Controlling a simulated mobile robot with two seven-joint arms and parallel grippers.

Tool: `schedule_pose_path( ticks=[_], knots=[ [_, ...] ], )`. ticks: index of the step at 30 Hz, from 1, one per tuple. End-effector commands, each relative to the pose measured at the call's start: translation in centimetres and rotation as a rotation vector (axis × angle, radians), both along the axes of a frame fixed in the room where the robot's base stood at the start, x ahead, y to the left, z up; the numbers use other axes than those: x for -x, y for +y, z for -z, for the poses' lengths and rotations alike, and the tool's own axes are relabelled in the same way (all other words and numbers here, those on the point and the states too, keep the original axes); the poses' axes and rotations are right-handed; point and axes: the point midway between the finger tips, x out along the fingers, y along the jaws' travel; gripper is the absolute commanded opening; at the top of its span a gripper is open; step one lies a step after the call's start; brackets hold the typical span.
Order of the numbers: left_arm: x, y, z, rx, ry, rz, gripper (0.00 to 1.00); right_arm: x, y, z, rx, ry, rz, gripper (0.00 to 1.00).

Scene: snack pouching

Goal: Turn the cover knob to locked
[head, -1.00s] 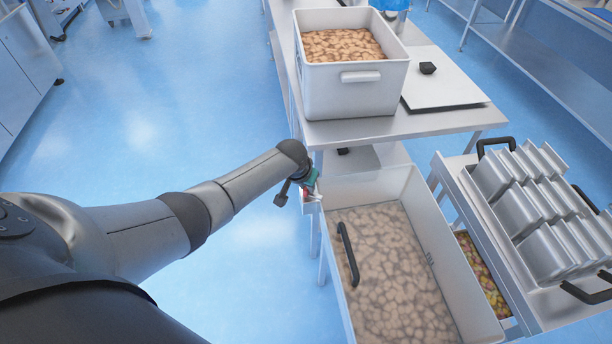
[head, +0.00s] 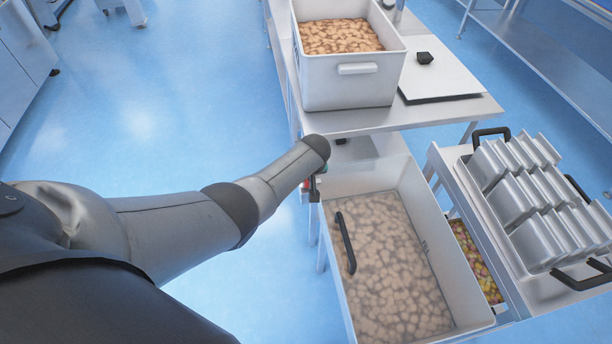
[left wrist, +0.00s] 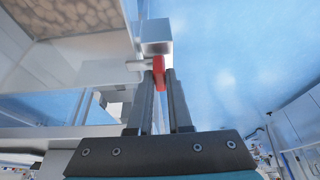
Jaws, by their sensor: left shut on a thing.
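The red cover knob (left wrist: 159,73) sits beside a small grey metal block (left wrist: 155,36) in the left wrist view. My left gripper (left wrist: 160,80) is shut on it, one finger on each side. In the head view a bit of red (head: 307,184) shows at the upper left corner of the large white bin (head: 470,270). My left gripper (head: 314,190) is there, mostly hidden under my wrist. The bin holds brown pieces under what looks like a clear cover with a black handle (head: 345,243). I cannot read the knob's exact angle. My right gripper is out of view.
A steel table (head: 440,112) behind carries a white tub (head: 348,92) of brown pieces and a white board (head: 450,72). A cart at right holds a rack of metal pouch-like holders (head: 520,200). Open blue floor (head: 130,130) lies to the left.

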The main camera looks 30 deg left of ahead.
Motion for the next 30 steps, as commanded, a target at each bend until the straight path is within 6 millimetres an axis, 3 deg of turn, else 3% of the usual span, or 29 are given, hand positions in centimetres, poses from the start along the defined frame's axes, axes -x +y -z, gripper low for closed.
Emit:
schedule_pose_path(
  ticks=[12,13,21,30],
  knots=[
    [0.04,0.01,0.02,0.001,0.001,-0.011,0.0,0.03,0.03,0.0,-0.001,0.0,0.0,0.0],
    [0.04,0.01,0.02,0.001,0.001,-0.011,0.18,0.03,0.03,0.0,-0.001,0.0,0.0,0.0],
    [0.02,0.03,0.01,0.001,0.001,-0.009,0.47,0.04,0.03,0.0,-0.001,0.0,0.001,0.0],
    [0.03,-0.01,-0.19,0.0,0.0,-0.008,0.47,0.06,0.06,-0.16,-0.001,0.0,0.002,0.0]
  ],
)
